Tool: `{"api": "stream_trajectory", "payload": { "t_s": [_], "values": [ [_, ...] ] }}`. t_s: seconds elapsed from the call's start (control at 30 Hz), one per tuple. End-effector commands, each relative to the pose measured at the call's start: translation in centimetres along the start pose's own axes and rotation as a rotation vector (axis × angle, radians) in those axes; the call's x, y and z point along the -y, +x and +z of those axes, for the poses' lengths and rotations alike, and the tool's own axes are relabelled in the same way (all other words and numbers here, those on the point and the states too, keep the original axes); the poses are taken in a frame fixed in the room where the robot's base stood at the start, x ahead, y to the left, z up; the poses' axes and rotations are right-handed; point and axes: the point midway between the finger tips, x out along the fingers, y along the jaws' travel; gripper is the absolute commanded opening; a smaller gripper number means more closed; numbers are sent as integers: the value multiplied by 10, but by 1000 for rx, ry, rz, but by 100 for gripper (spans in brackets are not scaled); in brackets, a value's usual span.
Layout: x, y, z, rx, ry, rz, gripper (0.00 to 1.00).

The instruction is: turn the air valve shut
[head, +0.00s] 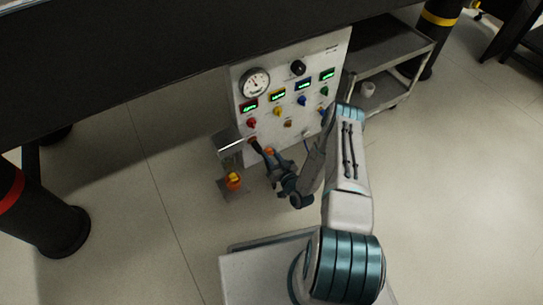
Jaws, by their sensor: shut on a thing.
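My gripper (262,149) is at the panel's lower left, shut on a small valve handle (252,139). A bit of red and orange shows around the jaws. The fingers hide most of the handle, so its angle cannot be told. No label on the panel is readable, so I cannot confirm which valve is the air valve.
A round gauge (255,83), a black knob (297,68) and several lit displays are on the panel. An orange-and-yellow fitting (233,181) is just left of my gripper. A grey shelf cart (385,55) stands right of the panel. Open floor (460,200) lies at right.

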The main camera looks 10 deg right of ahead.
Motion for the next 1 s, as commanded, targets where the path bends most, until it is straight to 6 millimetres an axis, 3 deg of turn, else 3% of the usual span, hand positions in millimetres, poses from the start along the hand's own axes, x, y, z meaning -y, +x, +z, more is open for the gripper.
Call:
{"api": "stream_trajectory", "payload": {
  "t_s": [0.6, 0.63, 0.7, 1.0],
  "values": [
    [-3, -2, -1, -3, -41, 6, 8],
    [-3, -2, -1, -3, -41, 6, 39],
    [-2, -1, -1, -3, -40, 5, 53],
    [1, -1, 0, 0, -39, -2, 53]
  ]
}}
